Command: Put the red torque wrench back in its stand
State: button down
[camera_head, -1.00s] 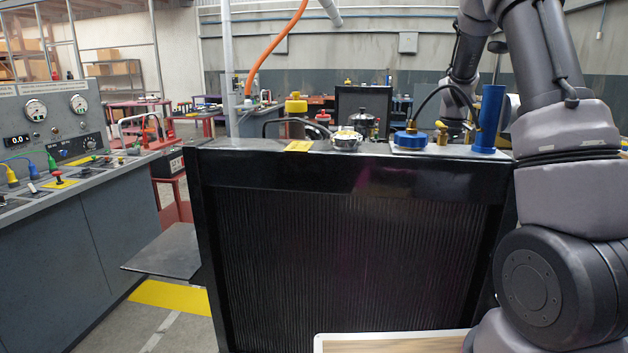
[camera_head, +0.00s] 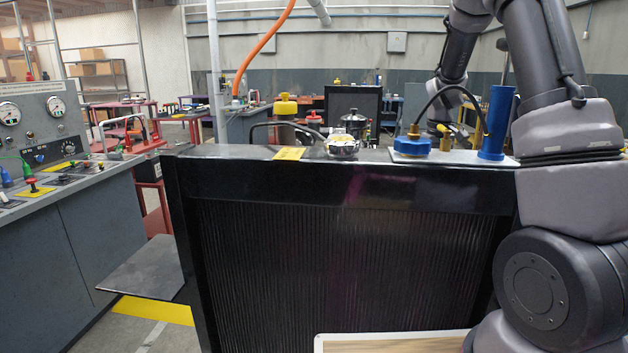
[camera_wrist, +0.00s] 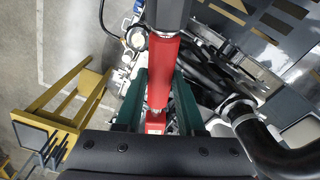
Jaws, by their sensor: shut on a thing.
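The red torque wrench (camera_wrist: 161,68) is in my gripper (camera_wrist: 159,90) in the wrist view. Its red shaft lies between the two dark green fingers, and its black grip (camera_wrist: 168,12) reaches the top edge. The wrench is held above engine parts. A yellow frame (camera_wrist: 68,98) with dark slots stands on the floor at the left of the wrist view, apart from the wrench; I cannot tell whether it is the stand. In the head view my gripper and the wrench are hidden.
A black radiator (camera_head: 330,250) stands close in front, with a blue cylinder (camera_head: 496,122) and a blue cap (camera_head: 411,146) on top. A control console (camera_head: 70,240) is at the left. A black pipe (camera_wrist: 275,145) lies to the right of my gripper.

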jog(key=w+a+r+m, duration=0.1)
jog(key=w+a+m, duration=0.3)
jog(key=m, duration=0.2)
jog(key=shift+w+r, duration=0.25)
jog(key=shift+w, duration=0.05)
dwell(1.8)
